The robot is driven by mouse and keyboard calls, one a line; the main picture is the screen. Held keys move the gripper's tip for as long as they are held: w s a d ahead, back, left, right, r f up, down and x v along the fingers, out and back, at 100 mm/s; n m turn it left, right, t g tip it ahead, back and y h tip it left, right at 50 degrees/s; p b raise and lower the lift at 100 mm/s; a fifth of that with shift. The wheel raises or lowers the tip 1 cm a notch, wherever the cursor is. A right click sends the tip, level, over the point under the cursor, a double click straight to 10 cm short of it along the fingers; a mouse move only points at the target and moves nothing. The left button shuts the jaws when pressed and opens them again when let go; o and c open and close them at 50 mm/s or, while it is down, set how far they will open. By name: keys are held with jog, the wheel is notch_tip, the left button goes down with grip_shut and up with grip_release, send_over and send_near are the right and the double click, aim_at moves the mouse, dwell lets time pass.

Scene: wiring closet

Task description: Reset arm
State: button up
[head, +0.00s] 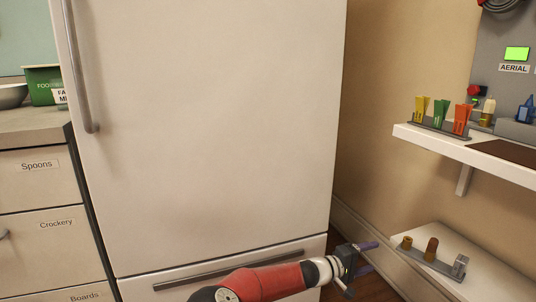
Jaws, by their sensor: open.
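My gripper (366,258) is at the bottom right of the head view, on the end of my red and black arm. Its two purple fingers are apart and point to the right, with nothing between them. The gripper is in front of the lower right corner of a large white fridge (210,130), left of a low white shelf. I cannot tell whether it touches anything.
The low shelf (480,280) bears a rack with several small pieces. A higher shelf (440,141) holds yellow, green and orange clips, under a panel marked AERIAL (514,68). Labelled drawers (40,180) stand at left. Some dark floor shows by the fridge.

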jog(key=s+d+m+g+y+p, duration=0.2)
jog(key=s+m+g+y, duration=0.45)
jog(key=s, duration=0.65)
jog(key=s+a+r+n+t+y+p, duration=0.1)
jog(key=s+a+r+t+y, duration=0.2)
jog(key=s+a+r+y, duration=0.2)
jog(key=s+a+r+n+t+y+p, duration=0.1)
jog(key=s+a+r+y, duration=0.4)
jog(key=s+a+r, duration=0.5)
jog(key=s+r+t+p, duration=0.1)
jog(key=s+r+t, duration=0.1)
jog(key=s, duration=0.5)
jog(key=shift+s+a+r+t, duration=0.15)
jog(key=shift+a+r+t, duration=0.2)
jog(key=shift+r, duration=0.4)
jog(key=shift+n, duration=0.25)
